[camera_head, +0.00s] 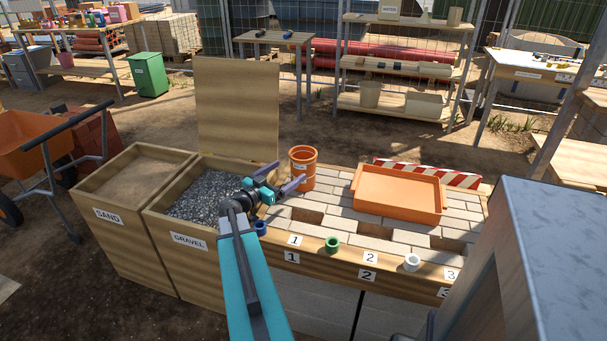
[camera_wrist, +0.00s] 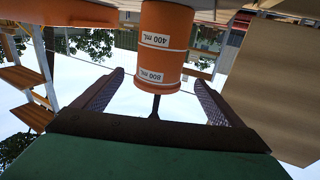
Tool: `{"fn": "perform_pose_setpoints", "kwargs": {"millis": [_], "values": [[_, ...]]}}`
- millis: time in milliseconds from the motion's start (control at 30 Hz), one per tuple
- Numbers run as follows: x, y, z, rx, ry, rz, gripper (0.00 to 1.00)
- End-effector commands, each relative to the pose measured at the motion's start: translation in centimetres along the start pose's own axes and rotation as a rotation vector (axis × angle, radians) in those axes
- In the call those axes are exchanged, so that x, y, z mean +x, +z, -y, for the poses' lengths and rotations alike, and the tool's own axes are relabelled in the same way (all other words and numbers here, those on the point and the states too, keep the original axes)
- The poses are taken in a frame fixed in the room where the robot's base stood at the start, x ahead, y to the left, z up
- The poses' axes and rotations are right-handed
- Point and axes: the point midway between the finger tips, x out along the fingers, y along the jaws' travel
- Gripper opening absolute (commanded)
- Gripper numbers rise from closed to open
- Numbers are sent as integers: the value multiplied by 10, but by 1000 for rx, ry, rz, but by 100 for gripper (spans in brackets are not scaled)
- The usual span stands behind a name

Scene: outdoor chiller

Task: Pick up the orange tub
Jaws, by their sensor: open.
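The orange tub (camera_head: 303,171) is a round upright container with a white label. It stands at the back left of the brick-topped bench (camera_head: 335,207), just right of the gravel bin. My gripper (camera_head: 287,174) is open and empty, its two fingers pointing at the tub from its left front side. In the wrist view the picture is upside down, and the tub (camera_wrist: 166,45) shows between and beyond the fingers, with labels reading 400 mL and 800 mL. I cannot tell whether the fingertips reach its sides. Its far side is hidden.
A shallow orange tray (camera_head: 398,197) sits right of the tub, before a red-and-white striped board (camera_head: 462,180). Small blue (camera_head: 261,228), green (camera_head: 333,244) and white (camera_head: 412,262) cups line the front edge. The gravel bin's raised lid (camera_head: 237,105) stands behind left.

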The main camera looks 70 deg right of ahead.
Motion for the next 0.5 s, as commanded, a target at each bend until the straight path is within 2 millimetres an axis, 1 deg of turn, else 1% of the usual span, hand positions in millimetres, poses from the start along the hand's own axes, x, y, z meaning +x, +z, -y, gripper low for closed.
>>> {"fn": "perform_pose_setpoints", "kwargs": {"millis": [167, 500], "values": [[16, 0, 1, 0, 1, 0, 91], [64, -1, 1, 0, 2, 0, 91]]}}
